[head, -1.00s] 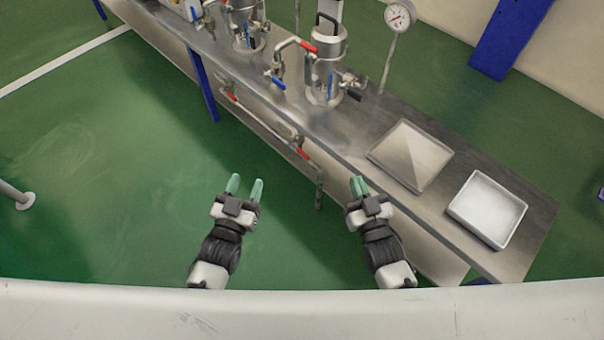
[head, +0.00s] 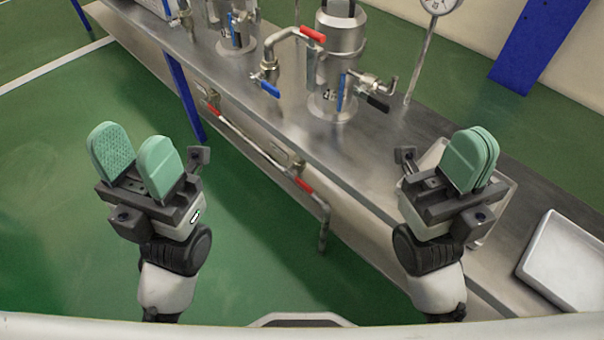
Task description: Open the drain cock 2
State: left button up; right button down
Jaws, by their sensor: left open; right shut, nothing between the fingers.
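Several valves show in the head view, and I cannot read which is drain cock 2. Two red-handled cocks sit on the low pipe along the bench front, the nearer red handle (head: 304,185) and a farther red handle (head: 213,109). On the bench are a pipe valve with a blue handle (head: 270,90) and a red handle (head: 312,34), and a steel vessel (head: 334,60) with a blue handle (head: 341,92) and a black handle (head: 378,103). My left gripper (head: 133,155) is open and empty, left of the low pipe. My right gripper (head: 470,160) is shut and empty, in front of a tray.
The steel bench (head: 300,125) runs diagonally. A tray (head: 500,195) is partly hidden behind my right gripper; a white tray (head: 568,262) lies at right. A second vessel (head: 235,25) and a gauge (head: 438,5) stand farther back. Green floor at left is clear.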

aim_at(304, 185)
jog(key=i+j+z, duration=0.1)
jog(key=j+z, duration=0.35)
jog(key=j, duration=1.55)
